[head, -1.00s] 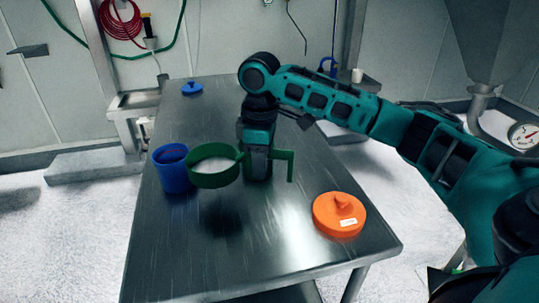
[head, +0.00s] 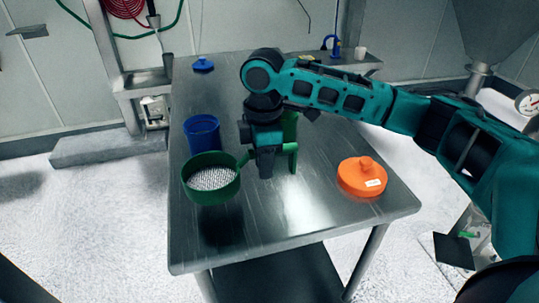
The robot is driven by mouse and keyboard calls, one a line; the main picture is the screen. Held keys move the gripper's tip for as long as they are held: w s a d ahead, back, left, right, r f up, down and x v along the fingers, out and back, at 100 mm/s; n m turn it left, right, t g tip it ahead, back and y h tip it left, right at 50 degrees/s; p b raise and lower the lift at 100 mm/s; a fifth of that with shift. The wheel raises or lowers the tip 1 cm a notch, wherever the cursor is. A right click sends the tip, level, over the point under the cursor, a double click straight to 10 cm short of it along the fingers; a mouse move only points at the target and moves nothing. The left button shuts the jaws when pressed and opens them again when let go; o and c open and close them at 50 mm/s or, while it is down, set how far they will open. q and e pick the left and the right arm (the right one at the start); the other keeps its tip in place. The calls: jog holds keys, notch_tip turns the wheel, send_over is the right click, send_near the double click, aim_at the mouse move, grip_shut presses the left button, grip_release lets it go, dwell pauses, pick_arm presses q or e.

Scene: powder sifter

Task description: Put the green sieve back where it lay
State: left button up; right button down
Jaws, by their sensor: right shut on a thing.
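The green sieve (head: 211,192) is a round ring with a pale mesh bottom, in the left middle of the head view. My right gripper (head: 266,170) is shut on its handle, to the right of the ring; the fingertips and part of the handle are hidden. A green handle end (head: 293,158) shows just right of the gripper. The sieve looks held above the metal table (head: 290,225), with a dark patch on the table below it. My left gripper is not in view.
A blue cup (head: 202,135) stands just behind the sieve. An orange lid (head: 362,180) with a knob lies at the right of the table, and a blue lid (head: 203,66) at the far left. The table's front middle is clear.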

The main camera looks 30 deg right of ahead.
jog(key=f, duration=0.2)
jog(key=f+b, duration=0.1)
jog(key=f, duration=0.3)
jog(key=shift+s+a, duration=0.2)
jog(key=shift+a, duration=0.2)
jog(key=shift+f+b, duration=0.45)
jog(key=shift+f, duration=0.05)
jog(key=shift+f, duration=0.6)
jog(key=c, duration=0.8)
grip_release()
jog(key=shift+c, duration=0.2)
